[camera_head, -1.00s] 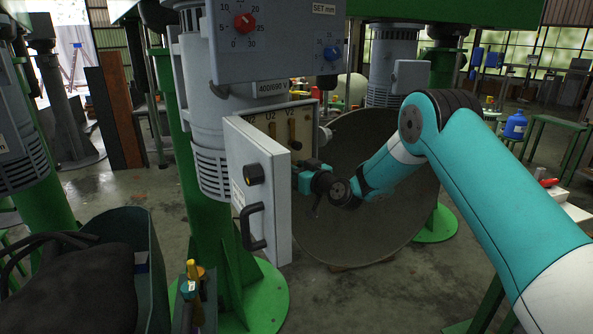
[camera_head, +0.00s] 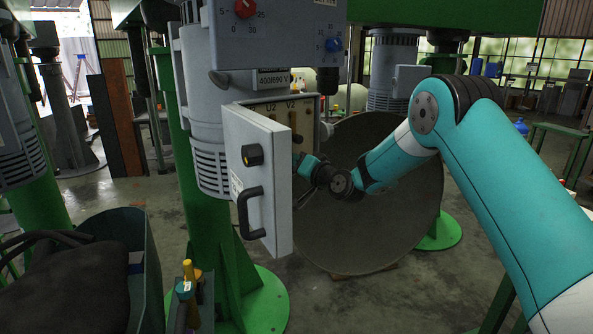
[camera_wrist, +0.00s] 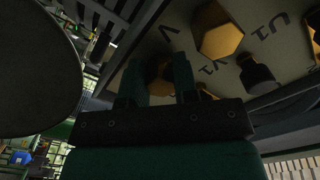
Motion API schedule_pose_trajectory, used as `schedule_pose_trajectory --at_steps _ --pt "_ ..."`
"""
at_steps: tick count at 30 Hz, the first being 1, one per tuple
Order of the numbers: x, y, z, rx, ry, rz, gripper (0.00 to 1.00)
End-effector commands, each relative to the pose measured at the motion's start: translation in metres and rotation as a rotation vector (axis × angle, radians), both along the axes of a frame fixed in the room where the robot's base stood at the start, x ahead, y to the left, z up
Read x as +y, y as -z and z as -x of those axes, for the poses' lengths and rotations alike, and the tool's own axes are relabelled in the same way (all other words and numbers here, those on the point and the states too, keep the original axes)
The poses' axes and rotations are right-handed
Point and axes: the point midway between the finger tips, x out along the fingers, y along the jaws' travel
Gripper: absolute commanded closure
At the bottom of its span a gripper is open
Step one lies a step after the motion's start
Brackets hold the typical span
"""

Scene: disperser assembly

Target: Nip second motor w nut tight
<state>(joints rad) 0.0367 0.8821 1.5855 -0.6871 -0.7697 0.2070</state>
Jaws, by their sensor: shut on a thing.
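The motor's terminal box stands open in the head view, with its grey door (camera_head: 258,190) swung toward me. Its cream terminal board (camera_head: 308,110) shows U2 and V2 marks and brass-coloured parts. My gripper (camera_wrist: 161,70) reaches the board in the wrist view. Its two teal fingers are shut on a dark brownish nut (camera_wrist: 160,88), mostly hidden between them. Its terminal letter cannot be read for certain. A brass hex nut (camera_wrist: 217,32) and a dark stud (camera_wrist: 257,74) sit to the right. In the head view the door hides my fingertips.
A large grey dish (camera_head: 385,220) stands behind my arm. A grey control box (camera_head: 290,40) with red and blue knobs hangs above the terminal box. A dark green bin (camera_head: 150,265) with black contents is at the lower left, beside yellow-topped tools (camera_head: 188,275).

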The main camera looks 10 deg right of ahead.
Motion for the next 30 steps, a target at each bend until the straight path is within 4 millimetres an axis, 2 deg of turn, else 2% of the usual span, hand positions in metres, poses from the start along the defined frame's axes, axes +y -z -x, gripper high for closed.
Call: schedule_pose_trajectory --at_steps 30 --pt "0.0006 -0.005 0.0006 0.405 0.003 -0.866 0.96"
